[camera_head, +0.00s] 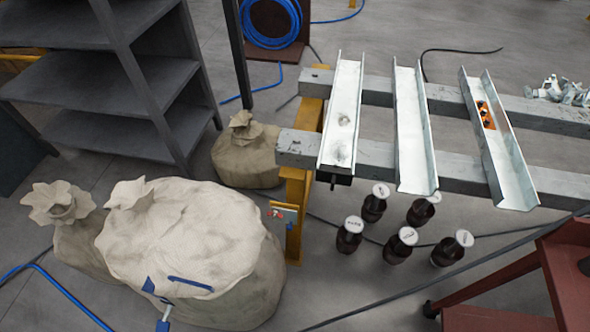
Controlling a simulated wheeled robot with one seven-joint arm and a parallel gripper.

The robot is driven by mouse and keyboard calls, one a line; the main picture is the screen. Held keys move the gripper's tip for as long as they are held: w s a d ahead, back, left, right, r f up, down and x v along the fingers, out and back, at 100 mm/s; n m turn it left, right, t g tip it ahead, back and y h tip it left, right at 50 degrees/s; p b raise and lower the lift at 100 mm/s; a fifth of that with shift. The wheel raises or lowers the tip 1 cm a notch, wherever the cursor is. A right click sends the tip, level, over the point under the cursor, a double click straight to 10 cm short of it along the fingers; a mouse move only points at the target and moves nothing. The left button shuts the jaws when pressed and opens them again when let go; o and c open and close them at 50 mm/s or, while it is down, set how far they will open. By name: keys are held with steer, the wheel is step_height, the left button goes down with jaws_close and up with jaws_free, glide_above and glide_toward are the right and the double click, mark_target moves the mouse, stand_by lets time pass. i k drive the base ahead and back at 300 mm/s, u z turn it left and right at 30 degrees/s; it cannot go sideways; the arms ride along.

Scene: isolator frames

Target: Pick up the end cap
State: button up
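I cannot pick out the end cap with certainty. A small black piece (335,179) sits under the front end of the left metal channel (345,105); its shape is too small to tell. An orange and black piece (485,115) lies inside the right metal channel (512,165). Several loose pale metal pieces (562,91) lie heaped on the far beam (445,96) at the right.
A middle channel (411,135) also rests across the beams. Several dark bottles with white tops (402,246) stand on the floor below. Large sacks (195,250) and a grey shelf (95,85) fill the left. A red stand (570,285) is at lower right. Cables cross the floor.

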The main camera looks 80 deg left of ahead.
mark_target(334, 175)
steer(key=u, duration=2.2)
